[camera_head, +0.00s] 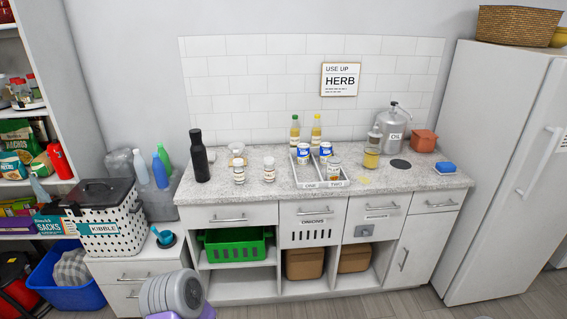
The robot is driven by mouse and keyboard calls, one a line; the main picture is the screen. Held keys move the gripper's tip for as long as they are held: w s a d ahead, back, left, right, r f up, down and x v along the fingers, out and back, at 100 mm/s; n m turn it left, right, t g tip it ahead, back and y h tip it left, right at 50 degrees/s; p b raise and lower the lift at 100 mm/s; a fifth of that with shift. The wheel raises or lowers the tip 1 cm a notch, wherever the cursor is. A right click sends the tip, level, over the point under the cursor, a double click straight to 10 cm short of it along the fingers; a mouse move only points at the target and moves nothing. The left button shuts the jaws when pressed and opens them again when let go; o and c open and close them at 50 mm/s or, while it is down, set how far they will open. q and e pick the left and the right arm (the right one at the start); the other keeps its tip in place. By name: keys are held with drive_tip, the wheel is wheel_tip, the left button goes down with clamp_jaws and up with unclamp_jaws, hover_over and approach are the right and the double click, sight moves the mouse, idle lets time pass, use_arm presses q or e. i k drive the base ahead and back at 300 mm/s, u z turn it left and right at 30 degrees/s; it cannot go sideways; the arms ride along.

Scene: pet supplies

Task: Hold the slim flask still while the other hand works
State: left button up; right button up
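The slim flask looks to be the tall black bottle (199,157). It stands upright on the left part of the speckled grey countertop (225,190), near the tiled wall, with nothing touching it. No gripper of mine can be made out in the head view, so how far each is from the flask does not show.
Two white-labelled jars (239,171) (269,169) stand right of the flask, with a low glass jar (237,153) behind. Further right are a divided tray (301,179) with cans, two yellow bottles (295,131) (316,131) and a metal oil can (392,132). The front-left counter is clear.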

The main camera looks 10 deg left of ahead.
sight(198, 154)
drive_tip(key=u, duration=0.3)
drive_tip(key=i, duration=1.4)
drive_tip(key=u, duration=0.9)
